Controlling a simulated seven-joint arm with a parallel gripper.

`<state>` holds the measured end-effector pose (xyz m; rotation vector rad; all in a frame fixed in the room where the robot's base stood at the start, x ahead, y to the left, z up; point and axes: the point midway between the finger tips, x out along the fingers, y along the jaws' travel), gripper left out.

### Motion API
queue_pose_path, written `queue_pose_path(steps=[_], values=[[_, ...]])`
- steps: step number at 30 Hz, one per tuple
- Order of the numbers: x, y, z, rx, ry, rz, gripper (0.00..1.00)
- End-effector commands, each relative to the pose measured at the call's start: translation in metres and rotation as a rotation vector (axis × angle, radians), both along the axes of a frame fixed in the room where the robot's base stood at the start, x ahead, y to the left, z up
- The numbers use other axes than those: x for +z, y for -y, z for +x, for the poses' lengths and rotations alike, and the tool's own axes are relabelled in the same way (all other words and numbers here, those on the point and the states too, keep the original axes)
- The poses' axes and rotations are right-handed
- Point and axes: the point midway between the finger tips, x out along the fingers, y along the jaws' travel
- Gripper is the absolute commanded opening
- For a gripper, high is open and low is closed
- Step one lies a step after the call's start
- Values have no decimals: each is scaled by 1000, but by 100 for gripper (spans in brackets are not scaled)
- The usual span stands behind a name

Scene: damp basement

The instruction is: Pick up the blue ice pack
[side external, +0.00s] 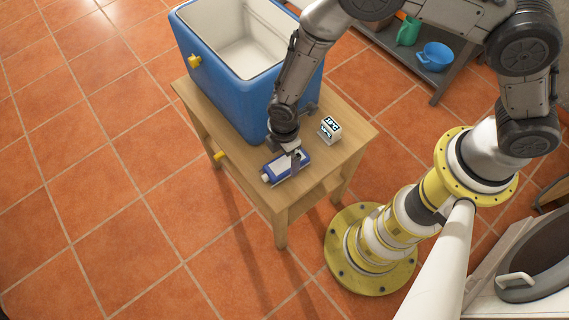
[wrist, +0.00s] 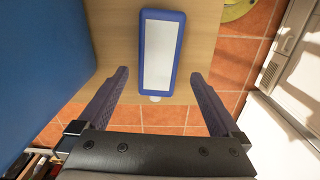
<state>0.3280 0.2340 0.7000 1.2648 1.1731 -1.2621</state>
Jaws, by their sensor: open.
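The blue ice pack (wrist: 160,52) is a flat blue slab with a pale panel on its upper face and a small white cap at one end. It lies on the wooden table (side external: 350,136), and in the side external view the pack (side external: 276,173) is close to the table's front edge. My gripper (wrist: 157,78) is open, with its two dark fingers apart and the pack ahead, between their lines. In the side external view my gripper (side external: 287,152) is over the pack and hides part of it. I cannot tell whether the fingers touch it.
A big open blue cooler (side external: 215,88) with a white inside stands on the table right beside my gripper. A small white digital clock (side external: 329,129) stands to the right of the pack.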

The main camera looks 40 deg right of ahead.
Motion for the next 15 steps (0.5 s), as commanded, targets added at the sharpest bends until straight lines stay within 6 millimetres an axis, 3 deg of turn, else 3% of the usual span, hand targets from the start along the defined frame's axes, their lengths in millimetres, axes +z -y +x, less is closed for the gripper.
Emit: queue_pose_path(steps=[9, 15], values=[[-43, 4, 2, 0, -2, -2, 100], [-47, 4, 3, -1, 0, -2, 100]])
